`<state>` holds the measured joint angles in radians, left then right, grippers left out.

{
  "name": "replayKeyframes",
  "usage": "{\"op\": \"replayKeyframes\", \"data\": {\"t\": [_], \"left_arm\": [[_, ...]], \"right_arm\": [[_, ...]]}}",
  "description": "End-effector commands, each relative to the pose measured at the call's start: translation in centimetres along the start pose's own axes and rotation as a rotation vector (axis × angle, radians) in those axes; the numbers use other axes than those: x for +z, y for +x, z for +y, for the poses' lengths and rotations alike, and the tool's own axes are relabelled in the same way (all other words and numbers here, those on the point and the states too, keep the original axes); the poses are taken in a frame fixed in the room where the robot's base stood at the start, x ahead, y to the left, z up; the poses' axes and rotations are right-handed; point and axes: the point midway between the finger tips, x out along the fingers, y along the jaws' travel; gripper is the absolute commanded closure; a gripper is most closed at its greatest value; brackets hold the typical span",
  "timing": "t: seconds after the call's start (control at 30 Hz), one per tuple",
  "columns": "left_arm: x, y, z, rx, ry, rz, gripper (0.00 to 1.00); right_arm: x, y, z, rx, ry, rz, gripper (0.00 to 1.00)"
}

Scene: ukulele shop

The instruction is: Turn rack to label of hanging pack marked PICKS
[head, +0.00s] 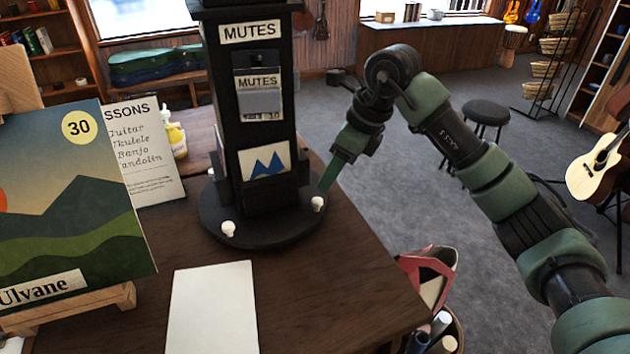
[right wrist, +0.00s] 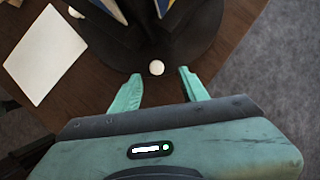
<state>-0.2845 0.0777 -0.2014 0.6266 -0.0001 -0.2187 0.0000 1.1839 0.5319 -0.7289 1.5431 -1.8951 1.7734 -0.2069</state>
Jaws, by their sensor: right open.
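The black rack (head: 224,90) stands on the table on a round base (head: 275,232). The face toward me has a MUTES label at the top, a hanging pack marked MUTES (head: 259,95) and a blue mountain-shaped logo card (head: 268,162) low down. No PICKS label shows. White knobs sit on the base: one at the front left (head: 228,228) and one at the right (head: 317,203). My right gripper (head: 325,187) is open at the right knob. In the right wrist view this knob (right wrist: 156,68) lies between the fingertips, just at their ends. My left gripper is out of view.
A blank white sheet (head: 213,310) lies in front of the base. A book (head: 70,200) on a wooden stand and a lessons sign (head: 150,150) are at the left. A bin with rolls (head: 440,325) stands beyond the table's right edge.

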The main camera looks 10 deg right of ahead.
Motion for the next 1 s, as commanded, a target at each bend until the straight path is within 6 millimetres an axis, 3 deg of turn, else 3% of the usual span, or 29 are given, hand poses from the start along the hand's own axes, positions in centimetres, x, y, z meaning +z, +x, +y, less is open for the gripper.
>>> {"op": "replayKeyframes", "data": {"t": [0.43,0.6,0.83,0.87,1.0], "left_arm": [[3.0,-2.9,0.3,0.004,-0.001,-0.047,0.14],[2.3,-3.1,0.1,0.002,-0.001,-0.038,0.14],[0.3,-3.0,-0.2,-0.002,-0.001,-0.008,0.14],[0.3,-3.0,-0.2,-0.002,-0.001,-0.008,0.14],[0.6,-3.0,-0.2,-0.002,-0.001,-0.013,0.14]], "right_arm": [[0.1,6.1,0.1,0.001,-0.003,0.004,0.56],[0.0,7.3,0.1,-0.001,-0.002,0.003,0.56],[0.0,7.5,0.1,-0.002,-0.003,0.003,0.56],[0.0,7.5,0.1,-0.002,-0.003,0.003,0.58],[0.0,7.5,0.1,-0.002,-0.003,0.002,0.97]]}}
